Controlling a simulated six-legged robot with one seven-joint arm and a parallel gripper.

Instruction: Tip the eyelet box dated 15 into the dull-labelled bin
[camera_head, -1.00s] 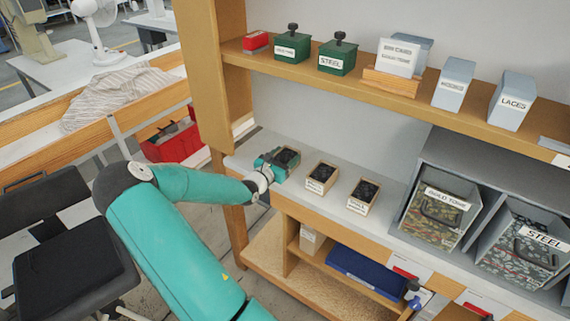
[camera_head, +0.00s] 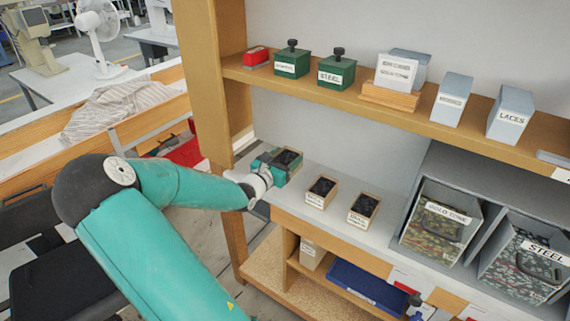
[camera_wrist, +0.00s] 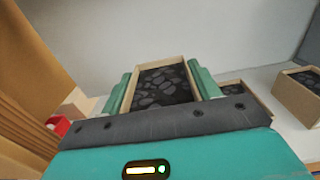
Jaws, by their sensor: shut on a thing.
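My gripper (camera_head: 277,167) is shut on an open-topped eyelet box (camera_head: 288,160) at the left end of the grey counter. The box is full of dark eyelets and looks upright; it also shows between the teal fingers in the wrist view (camera_wrist: 164,86). Its label is hidden. Two similar boxes stand to its right, a middle one (camera_head: 321,192) and a right one (camera_head: 362,209), with labels too small to read. The bins stand at the right: one labelled GOLD TONE (camera_head: 435,226) and one labelled STEEL (camera_head: 524,264). Both hold camouflage-like mixed contents.
The upper shelf (camera_head: 400,112) carries a red box (camera_head: 257,57), two green knobbed boxes, a white sign on a wooden block and grey boxes, one labelled LACES (camera_head: 509,114). A wooden post (camera_head: 213,100) stands left of my gripper. A blue tray (camera_head: 366,288) lies below the counter.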

